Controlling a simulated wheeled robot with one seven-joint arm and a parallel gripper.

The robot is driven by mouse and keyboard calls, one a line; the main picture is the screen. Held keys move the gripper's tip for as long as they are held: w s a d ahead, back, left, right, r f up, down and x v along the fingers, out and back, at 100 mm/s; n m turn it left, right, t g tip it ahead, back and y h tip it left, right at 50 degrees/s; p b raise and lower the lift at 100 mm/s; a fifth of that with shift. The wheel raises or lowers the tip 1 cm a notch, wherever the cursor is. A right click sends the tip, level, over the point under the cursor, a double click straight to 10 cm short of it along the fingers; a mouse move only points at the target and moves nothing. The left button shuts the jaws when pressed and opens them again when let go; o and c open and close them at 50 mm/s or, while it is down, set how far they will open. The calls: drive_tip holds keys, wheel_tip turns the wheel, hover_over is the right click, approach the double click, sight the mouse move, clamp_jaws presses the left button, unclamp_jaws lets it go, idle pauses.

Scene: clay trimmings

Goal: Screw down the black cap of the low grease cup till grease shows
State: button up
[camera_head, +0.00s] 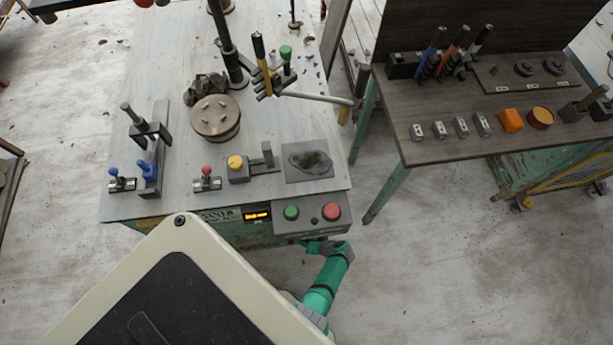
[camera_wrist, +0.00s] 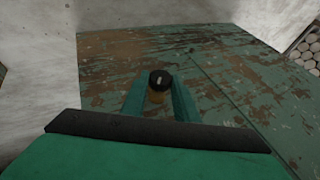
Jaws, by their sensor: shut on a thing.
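The black cap (camera_wrist: 160,79) of the low grease cup shows in the wrist view, with a pale mark on its top. Below it is a brownish amber part (camera_wrist: 157,97), partly hidden; I cannot tell whether that is grease or the cup's body. My gripper (camera_wrist: 160,92) has one finger on each side of the cap and is shut on it. In the head view my gripper (camera_head: 325,247) is low at the front of the machine table, under the button panel. The cup is hidden in that view.
The cup sits by a worn green panel (camera_wrist: 225,75) with rust patches. Above my gripper, the button panel (camera_head: 312,225) has a green button (camera_head: 291,212) and a red button (camera_head: 331,211). A second table (camera_head: 440,150) stands to the right, with open floor between.

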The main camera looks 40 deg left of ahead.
drive_tip(key=shift+o, duration=0.6)
drive_tip(key=shift+d+f+m+g+y, duration=0.3)
drive_tip(key=shift+d+f+g+y, duration=0.1)
drive_tip(key=shift+d+f+g, duration=0.1)
idle(0.6)
drive_tip(key=o, duration=0.9)
drive_tip(key=shift+o, duration=0.2)
drive_tip(key=shift+a, duration=0.15)
drive_tip(key=shift+r, duration=0.15)
drive_tip(key=v, duration=1)
drive_tip(key=shift+d+r, duration=0.25)
